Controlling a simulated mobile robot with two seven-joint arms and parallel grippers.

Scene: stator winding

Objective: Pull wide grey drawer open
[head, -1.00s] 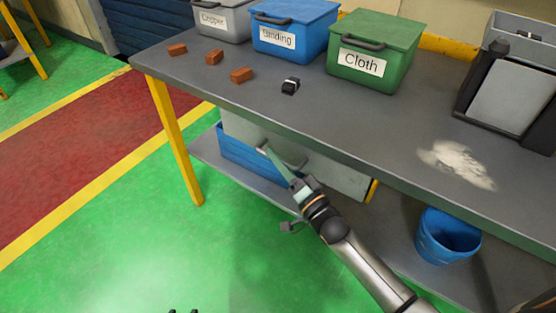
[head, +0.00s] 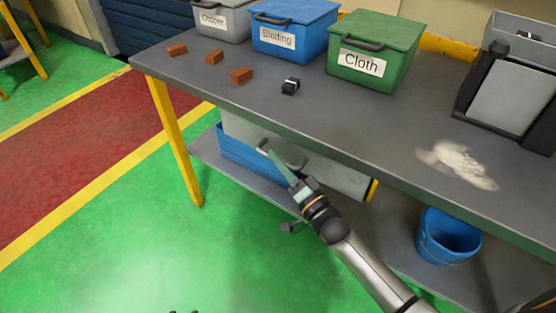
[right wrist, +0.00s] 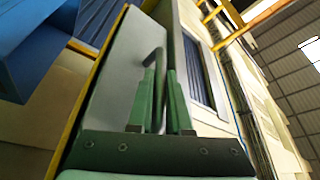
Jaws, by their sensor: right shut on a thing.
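How far the drawer stands out is hard to tell. Two small dark tips at the bottom edge of the head view may be my left gripper (head: 183,311); their state is unclear.
The green floor (head: 120,235) in front is clear.

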